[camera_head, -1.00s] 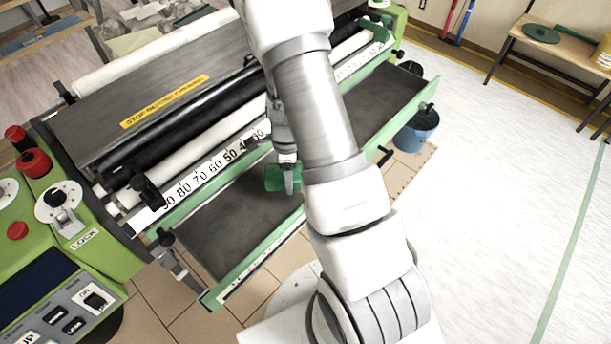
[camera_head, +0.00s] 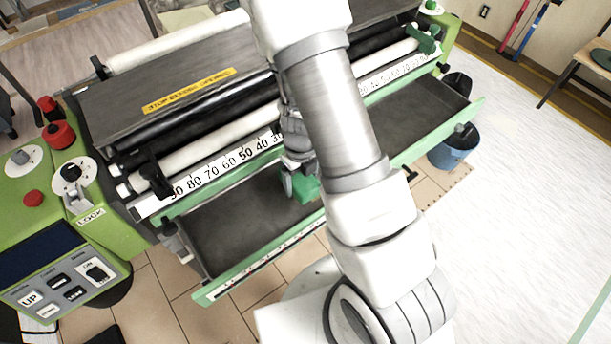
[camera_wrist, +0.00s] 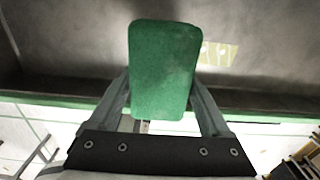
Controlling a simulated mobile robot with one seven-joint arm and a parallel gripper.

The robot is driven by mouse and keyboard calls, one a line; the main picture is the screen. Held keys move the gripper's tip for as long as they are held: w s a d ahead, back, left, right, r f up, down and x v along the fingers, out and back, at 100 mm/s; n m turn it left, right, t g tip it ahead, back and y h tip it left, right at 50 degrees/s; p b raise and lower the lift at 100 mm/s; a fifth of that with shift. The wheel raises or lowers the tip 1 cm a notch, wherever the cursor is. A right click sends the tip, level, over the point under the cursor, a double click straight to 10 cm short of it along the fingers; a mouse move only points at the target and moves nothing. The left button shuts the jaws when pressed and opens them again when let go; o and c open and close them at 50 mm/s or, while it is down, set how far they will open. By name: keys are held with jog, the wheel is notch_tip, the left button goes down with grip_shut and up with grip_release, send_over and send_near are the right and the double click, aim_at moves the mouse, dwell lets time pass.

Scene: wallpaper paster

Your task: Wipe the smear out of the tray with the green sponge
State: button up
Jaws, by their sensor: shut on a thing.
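My gripper (camera_wrist: 162,100) is shut on the green sponge (camera_wrist: 163,65), one finger at each side of it. In the head view the sponge (camera_head: 307,188) is over the middle of the long grey tray (camera_head: 230,225), close to its green front rim. My arm hides part of the tray there. In the wrist view a pale yellowish patch (camera_wrist: 222,54), perhaps the smear, shows on the tray floor just right of the sponge. I cannot tell whether the sponge touches the floor.
The pasting machine's rollers and number scale (camera_head: 225,165) run along the tray's back side. A green control panel (camera_head: 60,270) stands at the left. A blue bucket (camera_head: 453,150) is beyond the tray's right end. Open floor lies to the right.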

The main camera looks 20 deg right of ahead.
jog(key=shift+r, duration=0.1)
dwell(0.3)
notch_tip(320, 180, down, 7)
jog(key=b, duration=0.4)
jog(key=shift+r+b, duration=0.15)
jog(key=shift+b, duration=0.2)
jog(key=shift+f, duration=1.3)
dwell(1.9)
dwell(0.9)
jog(key=shift+w+d, duration=0.3)
jog(key=shift+d, duration=0.55)
jog(key=shift+w+d, duration=0.25)
jog(key=shift+d, duration=0.6)
jog(key=shift+d, duration=0.15)
jog(key=shift+w+d, duration=0.35)
jog(key=shift+d, duration=0.75)
jog(key=shift+w+d, duration=0.4)
jog(key=shift+d, duration=0.65)
jog(key=shift+w+d, duration=0.35)
jog(key=shift+d, duration=0.75)
jog(key=shift+d+r, duration=0.1)
